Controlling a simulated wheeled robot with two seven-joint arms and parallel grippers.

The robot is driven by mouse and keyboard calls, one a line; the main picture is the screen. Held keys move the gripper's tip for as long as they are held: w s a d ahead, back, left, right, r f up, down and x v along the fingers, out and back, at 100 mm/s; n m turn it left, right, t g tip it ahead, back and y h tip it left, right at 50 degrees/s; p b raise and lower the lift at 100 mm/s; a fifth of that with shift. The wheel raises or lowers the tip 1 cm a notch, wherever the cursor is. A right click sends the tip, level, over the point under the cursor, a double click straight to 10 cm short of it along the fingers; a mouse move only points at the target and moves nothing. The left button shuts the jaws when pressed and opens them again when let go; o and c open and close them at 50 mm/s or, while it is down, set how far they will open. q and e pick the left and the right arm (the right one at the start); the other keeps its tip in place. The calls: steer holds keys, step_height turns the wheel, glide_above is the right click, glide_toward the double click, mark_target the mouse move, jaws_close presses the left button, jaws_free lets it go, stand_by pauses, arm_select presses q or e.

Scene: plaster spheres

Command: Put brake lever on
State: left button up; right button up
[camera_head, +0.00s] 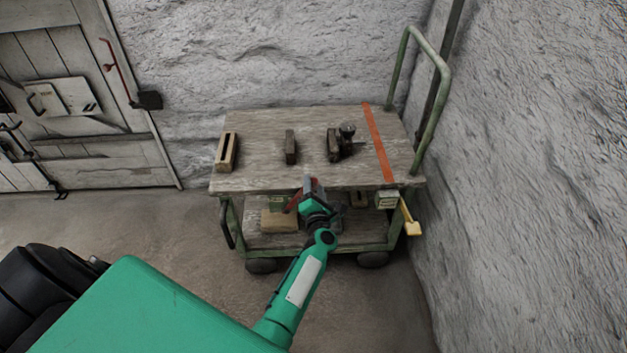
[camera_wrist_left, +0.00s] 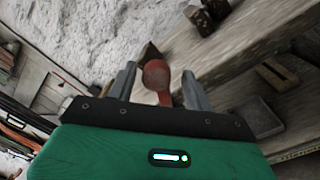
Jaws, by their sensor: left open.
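A red lever (camera_head: 293,202) with a rounded end shows at the front edge of the cart, beside my left gripper (camera_head: 309,187). In the left wrist view the red lever (camera_wrist_left: 157,77) lies between the two spread fingers, with a gap on each side. The left gripper is open and holds nothing. A yellow lever (camera_head: 411,219) hangs from a small pale box (camera_head: 388,200) at the cart's front right corner. I cannot tell from the pictures which of the two is the brake lever. My right gripper is not in view.
The cart (camera_head: 250,182) has a wooden top bearing several small blocks, an orange stripe (camera_head: 378,145) and a green push handle (camera_head: 445,90). A wooden block (camera_head: 279,220) lies on its lower shelf. Rock walls stand behind and to the right. The left floor is clear.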

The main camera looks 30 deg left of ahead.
arm_select(q)
steer(key=shift+v, duration=2.15)
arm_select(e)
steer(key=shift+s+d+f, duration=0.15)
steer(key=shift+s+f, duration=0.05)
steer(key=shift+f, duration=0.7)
arm_select(q)
steer(key=shift+d, duration=0.1)
